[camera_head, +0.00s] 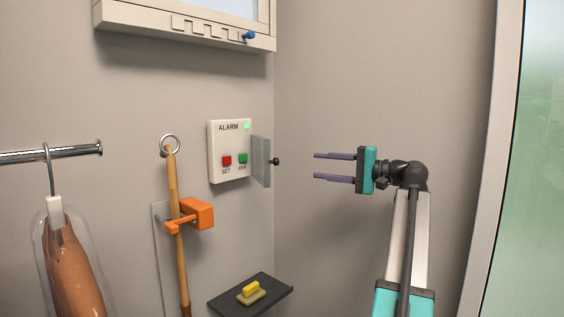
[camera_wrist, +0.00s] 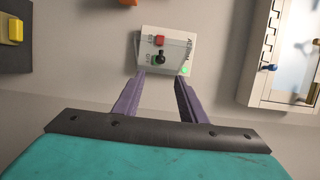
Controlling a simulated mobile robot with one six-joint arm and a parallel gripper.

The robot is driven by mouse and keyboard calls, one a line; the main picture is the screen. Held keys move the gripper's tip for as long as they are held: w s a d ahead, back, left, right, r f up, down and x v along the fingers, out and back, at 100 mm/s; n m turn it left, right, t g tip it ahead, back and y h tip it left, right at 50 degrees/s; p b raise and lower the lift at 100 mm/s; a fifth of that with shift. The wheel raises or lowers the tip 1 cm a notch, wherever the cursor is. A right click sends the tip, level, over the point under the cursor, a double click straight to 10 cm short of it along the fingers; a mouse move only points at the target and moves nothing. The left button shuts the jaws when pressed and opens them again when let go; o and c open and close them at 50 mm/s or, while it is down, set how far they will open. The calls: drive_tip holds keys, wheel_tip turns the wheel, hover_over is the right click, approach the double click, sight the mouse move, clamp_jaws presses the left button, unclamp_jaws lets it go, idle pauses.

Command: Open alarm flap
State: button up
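A window unit (camera_head: 185,27) with a blue knob is above the box. An orange clamp (camera_head: 195,214) holds a wooden pole (camera_head: 174,200) below left. A dark shelf (camera_head: 225,302) carries a yellow-handled block. A garment hangs from a rail (camera_head: 75,153). The wall around my gripper is clear.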

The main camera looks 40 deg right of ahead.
sight(265, 159)
drive_tip(key=shift+w, duration=0.1)
drive_tip(key=p+x, duration=0.3)
drive_tip(key=x, duration=1)
drive_tip(key=shift+w+a, duration=0.2)
drive_tip(key=shift+w, duration=0.1)
clamp_jaws()
